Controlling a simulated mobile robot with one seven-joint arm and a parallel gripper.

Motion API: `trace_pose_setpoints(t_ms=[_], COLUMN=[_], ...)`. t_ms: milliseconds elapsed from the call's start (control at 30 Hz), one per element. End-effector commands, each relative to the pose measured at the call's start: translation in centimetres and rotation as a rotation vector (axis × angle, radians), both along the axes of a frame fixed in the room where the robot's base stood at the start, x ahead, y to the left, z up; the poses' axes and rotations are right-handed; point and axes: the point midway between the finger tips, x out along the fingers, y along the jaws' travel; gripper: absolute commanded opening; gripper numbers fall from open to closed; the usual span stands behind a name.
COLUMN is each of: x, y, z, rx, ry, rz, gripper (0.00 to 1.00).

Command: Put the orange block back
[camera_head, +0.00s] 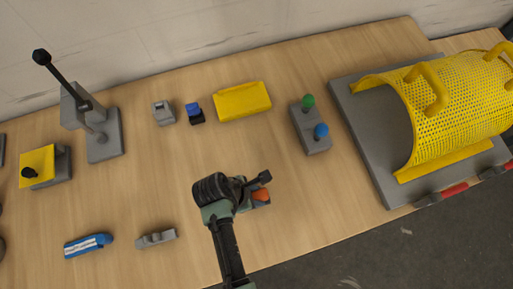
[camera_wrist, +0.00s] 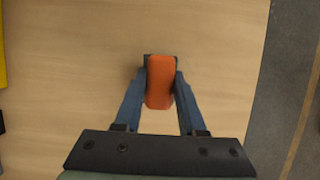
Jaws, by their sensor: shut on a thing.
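The orange block (camera_wrist: 160,82) is between the two fingers of my gripper (camera_wrist: 160,90) in the wrist view, and the fingers are shut on it. A dark grey part shows just beyond and under the block's far end; I cannot tell whether it is a holder or part of the block. In the head view the orange block (camera_head: 261,194) shows at the end of my gripper (camera_head: 258,190), over the front middle of the wooden table (camera_head: 160,205). The arm partly hides it, and I cannot tell whether it touches the table.
A yellow block (camera_head: 242,101), a blue-topped piece (camera_head: 195,113) and a small grey block (camera_head: 163,113) are behind. A yellow mesh guard (camera_head: 455,110) stands right. A grey piece (camera_head: 156,238) and blue tool (camera_head: 88,245) lie left.

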Motion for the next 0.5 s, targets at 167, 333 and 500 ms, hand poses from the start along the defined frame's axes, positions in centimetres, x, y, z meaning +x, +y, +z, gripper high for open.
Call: trace_pose_setpoints(t_ms=[167,333,500], x=[0.0,0.1,0.0], y=[0.0,0.0,0.0], z=[-1.6,-1.7,-1.9], rx=[0.0,0.001,0.0], ry=[-0.001,-0.002,-0.001], rz=[0.0,0.0,0.0], gripper=[0.0,0.0,0.0])
